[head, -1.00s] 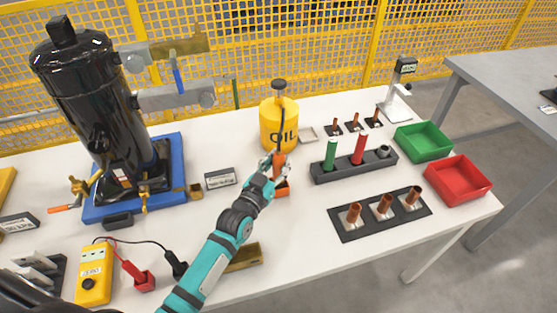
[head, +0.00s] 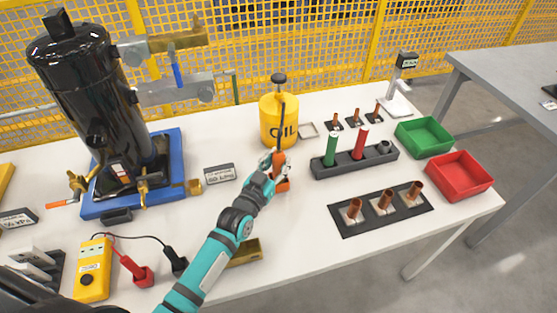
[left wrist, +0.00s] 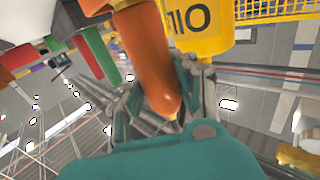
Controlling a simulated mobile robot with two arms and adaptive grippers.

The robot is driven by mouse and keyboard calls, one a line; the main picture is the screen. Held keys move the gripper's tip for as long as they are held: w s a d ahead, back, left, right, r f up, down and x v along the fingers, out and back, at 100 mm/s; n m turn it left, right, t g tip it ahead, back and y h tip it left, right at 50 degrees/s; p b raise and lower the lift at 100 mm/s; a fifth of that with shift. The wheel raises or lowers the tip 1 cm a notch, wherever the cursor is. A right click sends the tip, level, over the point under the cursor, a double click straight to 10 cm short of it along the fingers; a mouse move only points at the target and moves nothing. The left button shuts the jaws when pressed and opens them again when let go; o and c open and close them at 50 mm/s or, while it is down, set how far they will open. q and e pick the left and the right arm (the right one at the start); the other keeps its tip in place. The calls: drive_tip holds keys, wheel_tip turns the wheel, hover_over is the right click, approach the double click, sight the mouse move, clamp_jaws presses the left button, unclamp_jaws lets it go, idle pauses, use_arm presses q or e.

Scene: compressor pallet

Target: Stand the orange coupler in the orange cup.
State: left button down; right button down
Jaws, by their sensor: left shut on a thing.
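The orange coupler (head: 279,162) is held upright in my left gripper (head: 273,168), near the middle of the table. In the left wrist view, the coupler (left wrist: 150,62) runs between the fingers of the left gripper (left wrist: 190,92), which are shut on it. The orange cup (head: 282,186) stands on the table directly under the coupler, partly hidden by the gripper. In the left wrist view, orange at the top edge looks like part of the cup (left wrist: 92,5). I cannot tell whether the coupler's lower end is inside the cup. My right gripper is not in view.
A yellow oil can (head: 280,124) stands close behind the gripper. A dark rack (head: 345,163) with green and red rods is to the right. A small sign (head: 219,173) and the blue compressor pallet (head: 172,180) are to the left.

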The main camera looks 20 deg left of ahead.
use_arm(q)
drive_tip(key=shift+f, duration=0.25)
drive_tip(key=c, duration=1)
unclamp_jaws()
drive_tip(key=shift+o, duration=0.2)
drive_tip(key=shift+f, duration=0.1)
drive_tip(key=s, duration=0.5)
drive_tip(key=s+a, duration=0.1)
drive_tip(key=s, duration=0.1)
drive_tip(key=shift+s+a, duration=0.1)
drive_tip(key=shift+s, duration=0.1)
